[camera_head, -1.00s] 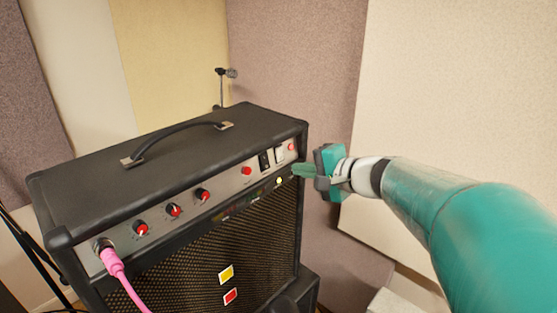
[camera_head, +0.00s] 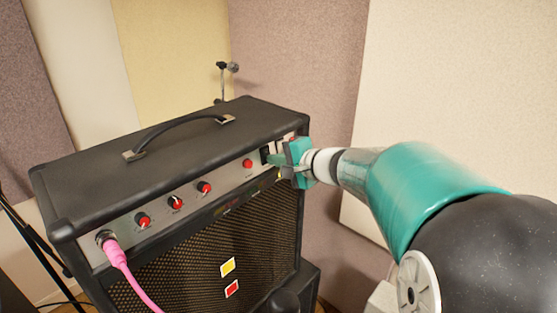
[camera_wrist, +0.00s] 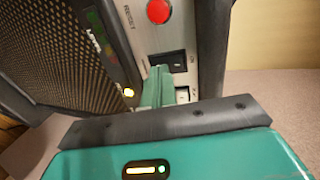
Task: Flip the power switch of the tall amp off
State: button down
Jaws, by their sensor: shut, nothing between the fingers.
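The tall amp (camera_head: 150,165) is a black cabinet with a metal control strip along its upper front. My gripper (camera_head: 274,158) is shut and empty, its green fingertips at the right end of that strip. In the wrist view, the fingertips (camera_wrist: 157,75) are beside a black rocker switch (camera_wrist: 168,60) and overlap its lower left edge. A white switch (camera_wrist: 186,93) is right of the fingers, partly hidden by my gripper body. I cannot tell whether the fingers touch either switch, or which is the power switch. A small yellow light (camera_wrist: 129,92) is lit on the amp's front.
Several red knobs (camera_head: 204,188) line the strip, with a pink cable (camera_head: 113,252) plugged in at its left end. A carrying handle (camera_head: 180,131) is on top. A stand (camera_head: 221,80) is behind the amp. Padded wall panels (camera_head: 300,60) close off the back.

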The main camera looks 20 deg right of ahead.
jog(key=shift+w+a+f, duration=0.1)
jog(key=shift+a, duration=0.05)
jog(key=shift+w+r, duration=0.2)
jog(key=shift+r, duration=0.7)
jog(key=shift+a, duration=0.1)
jog(key=shift+s, duration=0.15)
